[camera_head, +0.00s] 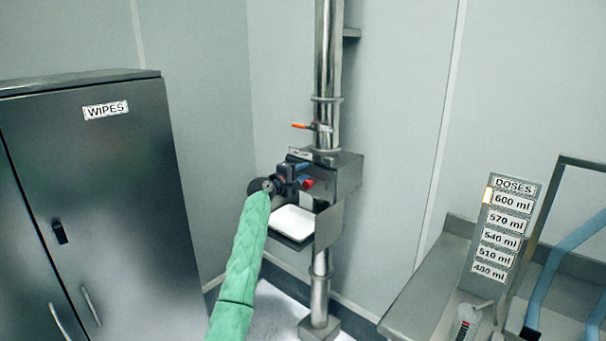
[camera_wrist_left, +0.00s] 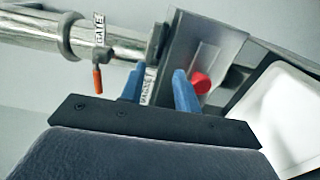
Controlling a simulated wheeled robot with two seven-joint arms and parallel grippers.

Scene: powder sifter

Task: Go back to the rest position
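My left gripper (camera_head: 303,173) is in front of the steel sifter box (camera_head: 348,172) on the vertical pipe, at the end of my green-sleeved arm. In the left wrist view its two blue fingers (camera_wrist_left: 160,82) stand apart with nothing held between them. A red button (camera_wrist_left: 200,82) on the box shows just right of the right finger; it also shows beside the gripper in the head view (camera_head: 308,183). I cannot tell whether a finger touches it. My right gripper is not in view.
A white tray (camera_head: 294,223) sits below the gripper. An orange-handled valve (camera_head: 303,125) is on the pipe above. A dark WIPES cabinet (camera_head: 120,180) stands left. A steel bench (camera_head: 425,290) with a DOSES sign (camera_head: 513,185) stands right.

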